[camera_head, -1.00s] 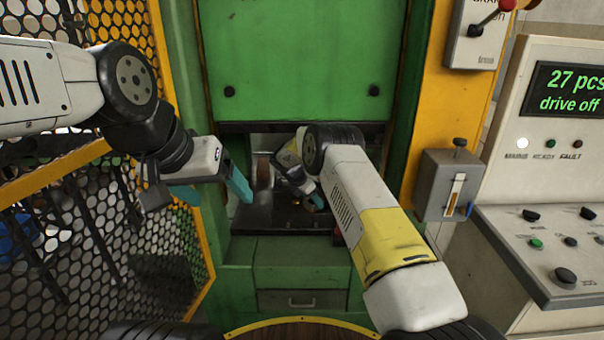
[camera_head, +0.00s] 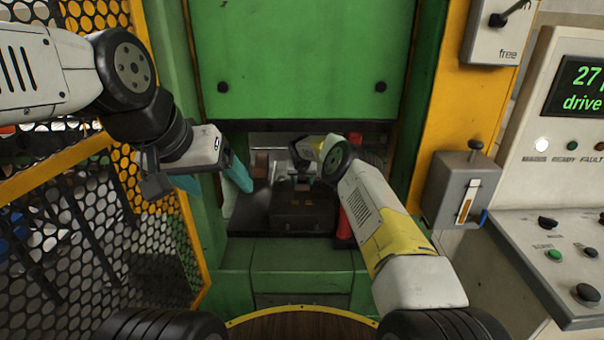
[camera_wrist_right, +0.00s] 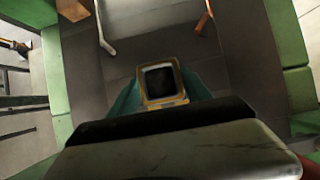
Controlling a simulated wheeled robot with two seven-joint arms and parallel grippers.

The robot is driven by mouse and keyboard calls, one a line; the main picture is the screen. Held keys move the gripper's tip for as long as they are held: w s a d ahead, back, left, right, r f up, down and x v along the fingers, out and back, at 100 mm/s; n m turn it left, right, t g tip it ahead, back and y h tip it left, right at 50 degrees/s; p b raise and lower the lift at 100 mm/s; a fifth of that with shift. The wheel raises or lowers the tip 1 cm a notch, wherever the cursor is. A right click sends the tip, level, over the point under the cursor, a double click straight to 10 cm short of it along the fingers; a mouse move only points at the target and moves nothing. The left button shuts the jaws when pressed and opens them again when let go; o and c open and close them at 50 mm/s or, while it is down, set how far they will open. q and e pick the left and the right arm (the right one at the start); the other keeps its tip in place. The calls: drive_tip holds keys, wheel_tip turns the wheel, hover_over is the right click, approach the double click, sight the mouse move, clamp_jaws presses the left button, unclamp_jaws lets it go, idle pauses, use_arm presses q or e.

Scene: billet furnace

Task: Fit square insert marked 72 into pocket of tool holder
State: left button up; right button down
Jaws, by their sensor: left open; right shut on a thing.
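My right gripper (camera_wrist_right: 162,88) is shut on a square insert (camera_wrist_right: 163,101) with a gold rim and a dark middle, held between teal fingertips. No number can be read on it. In the head view my right arm reaches into the green machine's opening; its gripper (camera_head: 300,166) is small and dark there, and the insert cannot be made out. My left gripper (camera_head: 210,178) is open and empty, with teal fingers apart, in front of the opening's left side. I cannot surely identify the tool holder or its pocket in either view.
A dark box (camera_head: 304,208) sits on the dark shelf (camera_head: 247,219) in the opening. A brown block (camera_head: 261,166) stands behind. A red part (camera_head: 345,224) is beside my right arm. Yellow-framed mesh (camera_head: 95,215) is left; a lever box (camera_head: 460,190) and control panel (camera_head: 575,150) are right.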

drive_tip(key=shift+f, duration=1.95)
drive_tip(key=shift+w+f, duration=0.1)
drive_tip(key=shift+f, duration=0.5)
idle(1.3)
